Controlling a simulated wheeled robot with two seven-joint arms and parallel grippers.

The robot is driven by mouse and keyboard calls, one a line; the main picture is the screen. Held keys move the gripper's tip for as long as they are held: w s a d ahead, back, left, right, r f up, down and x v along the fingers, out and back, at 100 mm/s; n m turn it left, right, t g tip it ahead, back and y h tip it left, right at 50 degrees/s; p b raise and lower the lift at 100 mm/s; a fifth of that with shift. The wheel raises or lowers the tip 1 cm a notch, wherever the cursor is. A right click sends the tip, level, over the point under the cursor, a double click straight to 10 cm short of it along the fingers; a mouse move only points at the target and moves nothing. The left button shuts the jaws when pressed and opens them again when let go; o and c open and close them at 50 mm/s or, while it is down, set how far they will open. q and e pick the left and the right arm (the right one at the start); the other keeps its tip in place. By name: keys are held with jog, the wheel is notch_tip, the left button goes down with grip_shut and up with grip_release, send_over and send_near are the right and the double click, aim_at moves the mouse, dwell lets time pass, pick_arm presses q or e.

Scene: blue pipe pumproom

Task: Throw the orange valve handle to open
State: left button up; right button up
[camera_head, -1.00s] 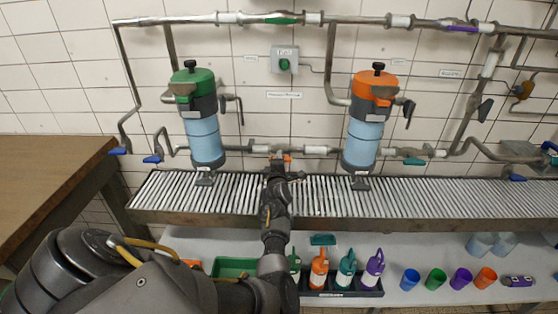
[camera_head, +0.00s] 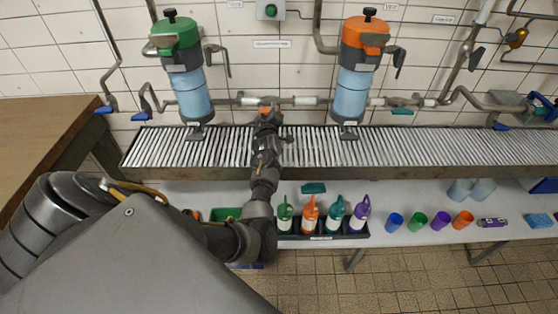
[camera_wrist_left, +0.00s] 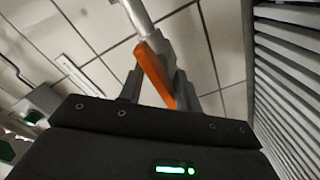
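The orange valve handle (camera_head: 265,109) is on the horizontal pipe (camera_head: 308,101) behind the roller rack, mostly hidden by my left gripper (camera_head: 267,119) in the head view. In the left wrist view the handle (camera_wrist_left: 154,71) is a flat orange lever slanting down from the grey pipe. My left gripper (camera_wrist_left: 158,90) has one finger on each side of the handle's lower part. The fingers stand apart and look open around the handle; contact is hard to tell. My right gripper is not in view.
The roller rack (camera_head: 430,146) runs below the pipe. A green-topped filter (camera_head: 187,90) stands left and an orange-topped filter (camera_head: 353,90) right of the handle. Spray bottles (camera_head: 310,213) and cups (camera_head: 417,221) sit on the lower shelf. A wooden table (camera_head: 45,135) is at left.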

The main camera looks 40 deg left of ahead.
pick_arm(q)
jog(key=m, duration=0.3)
jog(key=shift+r+m+p, duration=0.2)
jog(key=shift+m+p, duration=0.2)
jog(key=m+p, duration=0.1)
jog(key=m, duration=0.4)
jog(key=shift+w+r, duration=0.1)
jog(key=s+d+m, duration=0.1)
jog(key=s+d, duration=0.6)
jog(key=s, duration=0.2)
jog(key=s+d+f+m+g+h, duration=0.2)
jog(key=s+d+f+m+h, duration=0.1)
jog(key=f, duration=0.6)
jog(key=s+d+f+m+g+h+p, duration=0.1)
jog(key=s+d+f+m+g+h, duration=0.1)
jog(key=s+d+f+h, duration=0.3)
jog(key=s+d+f+m, duration=0.1)
jog(key=s+d+f, duration=0.1)
jog(key=d+f, duration=0.2)
jog(key=shift+s, duration=0.25)
jog(key=shift+d, duration=0.1)
